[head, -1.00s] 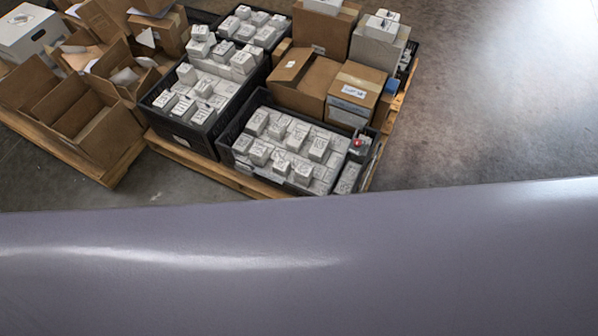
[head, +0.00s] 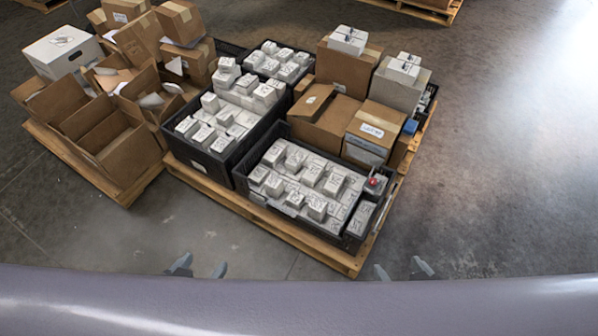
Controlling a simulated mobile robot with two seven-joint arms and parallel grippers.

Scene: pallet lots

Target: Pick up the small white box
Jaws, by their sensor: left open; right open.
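Several small white boxes lie in black crates on a wooden pallet; I cannot tell which one the task means. The front crate (head: 241,186) holds many of them, such as a small white box (head: 317,209) near its front. A second black crate (head: 195,160) to its left holds more. A pair of white boxes (head: 348,40) sits on a brown carton at the back. My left gripper (head: 200,267) is open and empty at the bottom, in front of the pallet. My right gripper (head: 402,269) is open and empty, right of the pallet's front corner. My own body hides the lower edge.
The wooden pallet (head: 290,235) also bears brown cartons (head: 370,133). A red-topped item (head: 374,183) sits in the front crate's right corner. Another pallet (head: 80,165) with open cartons stands at the left. Bare floor (head: 500,190) lies at the right.

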